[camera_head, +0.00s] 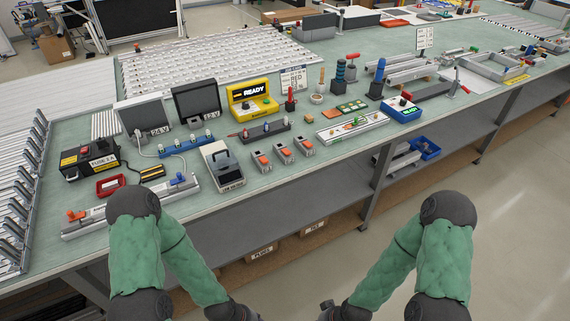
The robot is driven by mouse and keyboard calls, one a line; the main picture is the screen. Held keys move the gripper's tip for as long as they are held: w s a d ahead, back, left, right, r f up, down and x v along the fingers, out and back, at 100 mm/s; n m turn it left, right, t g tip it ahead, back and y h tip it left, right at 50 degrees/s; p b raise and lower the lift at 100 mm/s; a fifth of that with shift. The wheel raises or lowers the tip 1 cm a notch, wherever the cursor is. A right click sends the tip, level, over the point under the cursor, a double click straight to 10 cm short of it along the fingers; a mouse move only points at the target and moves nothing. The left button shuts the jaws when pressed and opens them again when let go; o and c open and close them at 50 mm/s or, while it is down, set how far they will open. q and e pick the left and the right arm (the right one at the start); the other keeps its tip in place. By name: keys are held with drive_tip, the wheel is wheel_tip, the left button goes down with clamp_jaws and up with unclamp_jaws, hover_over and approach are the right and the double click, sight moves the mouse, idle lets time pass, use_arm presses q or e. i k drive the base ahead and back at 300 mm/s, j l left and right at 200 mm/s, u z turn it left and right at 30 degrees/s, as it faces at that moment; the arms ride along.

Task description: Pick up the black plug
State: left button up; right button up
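I cannot pick out a black plug with certainty at this size. A dark strip (265,131) with small upright pieces, some blue-topped, stands mid-bench. A blue strip (187,146) with pale upright pieces stands left of it. A small black block with a yellow band (152,173) lies farther left, near a cable. My two green-sleeved arms are bent in front of the bench, with their forearms running down to the bottom edge. Only dark wrist parts show there. My grippers are below the picture, and what they hold is hidden.
The green bench (290,185) is crowded: a yellow READY box (253,101), two dark screens, a grey-black device (222,166), several orange-topped blocks and a blue-fronted box (401,109). A red tray (111,186) lies left. A shelf runs below.

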sight(102, 144)
drive_tip(key=u, duration=1.4)
drive_tip(key=i+l+u, duration=0.1)
drive_tip(key=l, duration=0.25)
drive_tip(key=i+l+u, duration=0.1)
drive_tip(key=l, duration=0.25)
drive_tip(key=i+l+u, duration=0.1)
drive_tip(key=l, duration=0.25)
drive_tip(key=i+l+u, duration=0.1)
drive_tip(key=i+l, duration=0.15)
drive_tip(key=l, duration=0.15)
